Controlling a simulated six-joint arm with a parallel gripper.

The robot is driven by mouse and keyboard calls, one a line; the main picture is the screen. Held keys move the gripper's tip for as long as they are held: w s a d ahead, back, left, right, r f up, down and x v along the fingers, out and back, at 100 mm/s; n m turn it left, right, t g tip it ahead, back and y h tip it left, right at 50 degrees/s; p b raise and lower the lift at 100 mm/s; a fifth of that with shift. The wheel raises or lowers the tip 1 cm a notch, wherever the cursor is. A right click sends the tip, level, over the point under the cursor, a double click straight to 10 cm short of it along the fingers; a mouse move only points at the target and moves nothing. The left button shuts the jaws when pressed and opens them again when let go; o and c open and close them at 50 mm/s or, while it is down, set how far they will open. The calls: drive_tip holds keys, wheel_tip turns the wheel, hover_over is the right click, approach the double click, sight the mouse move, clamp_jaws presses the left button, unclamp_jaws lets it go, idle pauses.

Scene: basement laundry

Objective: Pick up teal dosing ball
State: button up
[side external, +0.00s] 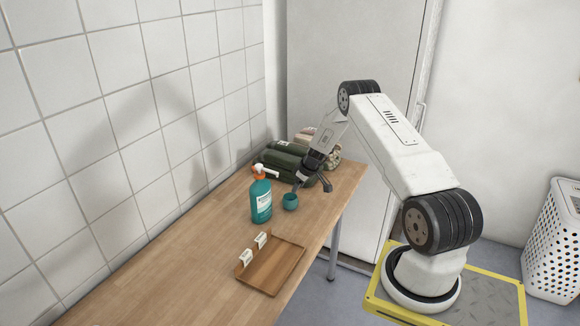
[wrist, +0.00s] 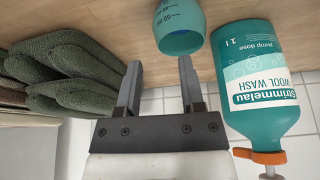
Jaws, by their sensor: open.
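The teal dosing ball (side external: 290,201) is a small round cup standing on the wooden table, just right of the teal wool wash bottle (side external: 261,199) with an orange and white pump top. My gripper (side external: 312,187) is above and a little to the right of the ball, pointing down at a tilt. In the wrist view the ball (wrist: 180,28) lies beyond my fingertips, slightly toward the right finger, with printed measuring marks on its side. My gripper (wrist: 160,68) is open there with nothing between its fingers. The bottle (wrist: 262,85) is close on the right.
Rolled dark green towels (side external: 280,160) lie behind the ball; in the wrist view green towels (wrist: 70,70) fill the left. A wooden tray (side external: 272,268) with white labelled tabs sits in front. A tiled wall borders the table's left side. The table's near left is clear.

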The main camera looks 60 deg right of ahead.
sight(295, 195)
drive_tip(key=shift+w+f, duration=0.15)
drive_tip(key=shift+f, duration=0.2)
drive_tip(key=shift+f, duration=0.1)
drive_tip(key=shift+x, duration=2.55)
drive_tip(key=shift+d, duration=0.1)
clamp_jaws()
